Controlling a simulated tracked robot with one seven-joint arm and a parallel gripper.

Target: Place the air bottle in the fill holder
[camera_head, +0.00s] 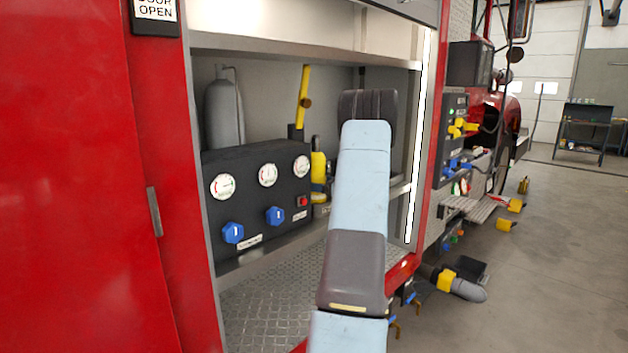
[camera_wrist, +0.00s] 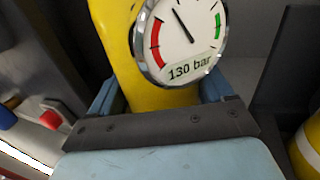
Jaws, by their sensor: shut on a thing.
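In the wrist view a yellow air bottle (camera_wrist: 122,45) with a round gauge (camera_wrist: 181,38) reading 130 bar sits between the blue fingers of my gripper (camera_wrist: 158,97), which is shut on it. Only part of the bottle shows. In the head view my arm hides the gripper. A yellow piece (camera_head: 318,165) shows beside the arm, behind the gauge panel; I cannot tell if it is the held bottle. A yellow upright tube (camera_head: 303,95) stands at the back of the compartment. I cannot clearly make out the fill holder.
A black panel (camera_head: 262,208) with gauges and blue knobs stands in the open compartment of the red truck. A grey cylinder (camera_head: 223,115) is behind it. Another yellow cylinder (camera_wrist: 308,150) shows at the wrist view's right edge. The compartment's metal floor (camera_head: 270,300) is clear.

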